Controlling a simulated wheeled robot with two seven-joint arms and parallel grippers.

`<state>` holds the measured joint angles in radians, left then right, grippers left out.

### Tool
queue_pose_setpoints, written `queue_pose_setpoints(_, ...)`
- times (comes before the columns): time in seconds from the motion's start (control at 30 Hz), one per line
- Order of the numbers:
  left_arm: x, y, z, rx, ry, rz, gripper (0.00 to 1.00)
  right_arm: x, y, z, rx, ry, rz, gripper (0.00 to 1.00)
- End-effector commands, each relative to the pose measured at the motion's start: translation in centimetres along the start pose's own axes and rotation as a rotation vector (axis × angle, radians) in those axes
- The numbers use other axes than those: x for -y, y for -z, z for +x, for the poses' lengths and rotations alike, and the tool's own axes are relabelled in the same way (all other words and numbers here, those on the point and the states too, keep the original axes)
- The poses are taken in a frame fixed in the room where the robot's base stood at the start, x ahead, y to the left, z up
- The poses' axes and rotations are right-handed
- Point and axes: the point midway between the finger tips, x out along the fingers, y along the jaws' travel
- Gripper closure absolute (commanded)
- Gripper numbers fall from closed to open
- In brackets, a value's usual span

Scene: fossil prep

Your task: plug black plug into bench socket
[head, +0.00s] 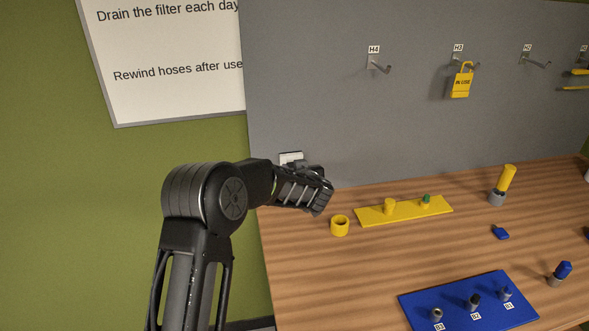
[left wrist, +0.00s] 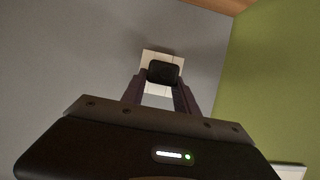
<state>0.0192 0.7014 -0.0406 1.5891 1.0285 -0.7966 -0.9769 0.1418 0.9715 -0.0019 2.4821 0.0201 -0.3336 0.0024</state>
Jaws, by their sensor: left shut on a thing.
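In the left wrist view the black plug (left wrist: 163,73) is held between the fingertips of my left gripper (left wrist: 161,84). The white bench socket (left wrist: 149,57) is right behind the plug on the grey panel. I cannot tell whether the plug touches the socket or sits in it. In the head view the socket (head: 291,157) shows only its top part above my left gripper (head: 322,199), which hides the rest of it and the plug. My right gripper does not show in either view.
On the bench (head: 300,270) stand a yellow ring (head: 340,226), a yellow board (head: 372,215) with pegs and a blue board (head: 455,321) with several posts. A grey-and-yellow piece (head: 508,177) stands farther right.

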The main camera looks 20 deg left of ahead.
Motion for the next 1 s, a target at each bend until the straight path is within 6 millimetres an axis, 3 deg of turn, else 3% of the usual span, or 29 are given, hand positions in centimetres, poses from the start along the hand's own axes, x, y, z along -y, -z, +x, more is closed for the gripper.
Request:
queue_pose_setpoints(0.13, -0.1, -0.1, -0.1, 0.002, -0.002, 0.0, 1.0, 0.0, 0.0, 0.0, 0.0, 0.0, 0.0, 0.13)
queue_pose_setpoints(0.17, -0.1, -0.1, -0.1, 0.002, -0.002, 0.0, 0.62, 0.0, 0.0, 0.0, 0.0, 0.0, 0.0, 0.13)
queue_pose_setpoints(0.43, -0.1, -0.1, -0.1, 0.001, -0.001, 0.0, 0.4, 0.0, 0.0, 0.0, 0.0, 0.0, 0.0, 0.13)
queue_pose_setpoints(0.77, -0.1, -0.2, -0.3, 0.002, -0.001, 0.001, 0.39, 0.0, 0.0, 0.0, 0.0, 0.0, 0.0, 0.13)
queue_pose_setpoints(1.0, -0.1, -1.2, -3.1, 0.001, -0.002, 0.002, 0.39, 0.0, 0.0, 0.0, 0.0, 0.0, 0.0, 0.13)
